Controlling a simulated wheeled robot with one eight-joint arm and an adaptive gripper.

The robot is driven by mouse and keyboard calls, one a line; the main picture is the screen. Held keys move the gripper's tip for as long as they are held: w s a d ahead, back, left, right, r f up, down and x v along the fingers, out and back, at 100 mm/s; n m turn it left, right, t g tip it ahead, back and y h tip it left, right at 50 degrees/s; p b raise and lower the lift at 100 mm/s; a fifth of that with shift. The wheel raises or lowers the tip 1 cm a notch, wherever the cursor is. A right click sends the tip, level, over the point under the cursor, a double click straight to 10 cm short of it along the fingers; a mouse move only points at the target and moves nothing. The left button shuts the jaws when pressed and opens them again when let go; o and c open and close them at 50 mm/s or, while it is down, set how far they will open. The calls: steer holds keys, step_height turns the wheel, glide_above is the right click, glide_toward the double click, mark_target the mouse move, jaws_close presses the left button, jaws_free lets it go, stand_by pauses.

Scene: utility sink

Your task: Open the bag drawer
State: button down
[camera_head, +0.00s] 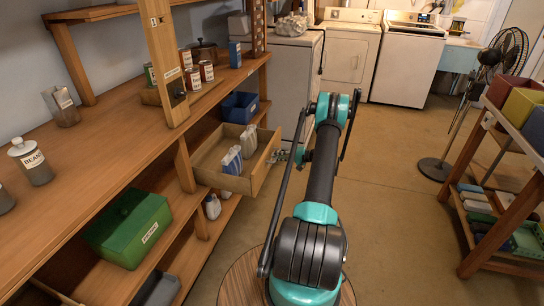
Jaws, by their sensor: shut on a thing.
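The bag drawer (262,174) is a light wooden drawer in the shelf unit on the left, and it stands well out from the unit. Several upright bags (232,161), blue-and-white and pale, stand inside it. My gripper (276,157) is at the outer face of the drawer's front panel, shut on the drawer handle. The handle itself is small and mostly hidden by the gripper. My arm reaches from the lower middle up and back down to the drawer front.
A blue bin (240,107) sits on the shelf behind the drawer. A green box (129,229) is on a lower shelf. A slatted rack (500,210) and a fan (436,168) stand at right. The floor (400,240) between is clear.

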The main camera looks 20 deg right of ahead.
steer(key=shift+s+d, duration=0.1)
steer(key=shift+d, duration=0.15)
steer(key=c, duration=1.6)
jaws_free()
steer(key=shift+o, duration=0.2)
steer(key=v, duration=1.2)
